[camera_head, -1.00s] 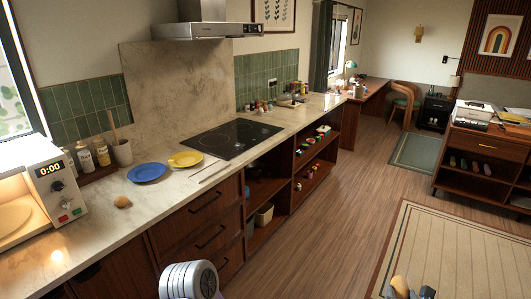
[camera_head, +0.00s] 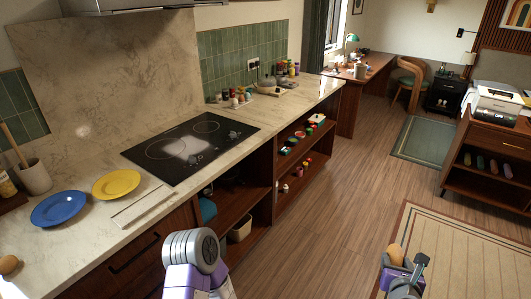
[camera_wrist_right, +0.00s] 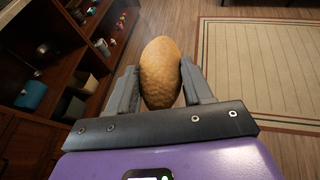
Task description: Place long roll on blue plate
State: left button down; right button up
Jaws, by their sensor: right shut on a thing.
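A long brown roll (camera_wrist_right: 160,75) is between the two grey fingers of my right gripper (camera_wrist_right: 161,88) in the right wrist view. The fingers press on its sides. In the head view the roll (camera_head: 396,255) and my right gripper (camera_head: 404,268) are at the bottom right, above the floor and well away from the counter. The blue plate (camera_head: 59,208) lies flat and empty on the counter at the left. My left arm shows at the bottom centre, but its fingers are not visible.
A yellow plate (camera_head: 116,184) lies just right of the blue plate. Another roll (camera_head: 9,264) sits on the counter at the left edge. A utensil crock (camera_head: 34,177) stands behind the blue plate. The black cooktop (camera_head: 190,147) is further right. Open shelves (camera_head: 280,168) are below the counter.

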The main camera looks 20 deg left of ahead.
aim_at(72, 209)
jog(key=u, duration=2.95)
